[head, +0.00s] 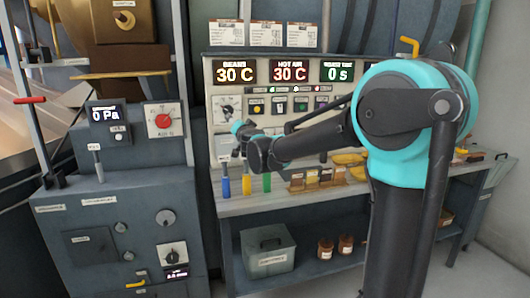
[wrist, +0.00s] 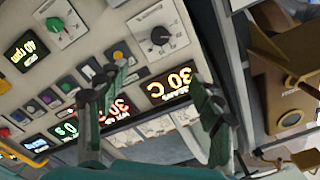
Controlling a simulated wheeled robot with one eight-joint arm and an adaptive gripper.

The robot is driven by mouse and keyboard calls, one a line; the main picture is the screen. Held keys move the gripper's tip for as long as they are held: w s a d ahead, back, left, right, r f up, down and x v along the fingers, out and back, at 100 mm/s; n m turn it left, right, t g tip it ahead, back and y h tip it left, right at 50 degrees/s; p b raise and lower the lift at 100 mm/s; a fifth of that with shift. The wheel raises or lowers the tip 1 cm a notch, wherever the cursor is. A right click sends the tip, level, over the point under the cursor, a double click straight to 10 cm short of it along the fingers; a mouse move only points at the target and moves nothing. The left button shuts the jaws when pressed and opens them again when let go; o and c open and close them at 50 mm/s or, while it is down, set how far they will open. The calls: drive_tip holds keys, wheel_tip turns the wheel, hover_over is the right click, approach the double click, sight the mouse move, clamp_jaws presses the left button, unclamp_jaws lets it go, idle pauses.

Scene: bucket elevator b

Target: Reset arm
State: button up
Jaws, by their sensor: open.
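My gripper (head: 240,133) is in front of the left part of the control panel (head: 238,143), above the workbench. In the wrist view my gripper (wrist: 158,80) has its two fingers spread apart with nothing between them. The panel, tilted in that view, shows behind the fingers with its lit displays, knobs and coloured buttons. I cannot tell how far the fingertips are from the panel. My teal and black arm covers the right part of the panel and bench in the head view.
Blue (head: 226,187), yellow (head: 246,184) and green (head: 266,181) handles stand on the workbench (head: 285,200) below my gripper. Small sample trays (head: 312,180) stand farther right. A grey cabinet (head: 115,225) with knobs is at left. A grey box (head: 269,251) and jars sit on the lower shelf.

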drive_tip(key=s+d+f+n+g+h, duration=0.1)
drive_tip(key=s+d+f+g, duration=0.3)
drive_tip(key=s+d+f, duration=0.6)
drive_tip(key=s+d+f+n+g+h, duration=0.2)
drive_tip(key=s+d+f+g, duration=0.2)
drive_tip(key=s+d+f, duration=0.5)
drive_tip(key=s+d+f+n+g+h, duration=0.1)
drive_tip(key=s+d+f+g, duration=0.4)
drive_tip(key=s+d+f, duration=0.5)
drive_tip(key=s+f+h, duration=0.1)
drive_tip(key=s+f, duration=0.7)
drive_tip(key=s, duration=0.3)
drive_tip(key=shift+d+f+n, duration=0.25)
drive_tip(key=shift+d+n, duration=0.1)
drive_tip(key=shift+n, duration=0.05)
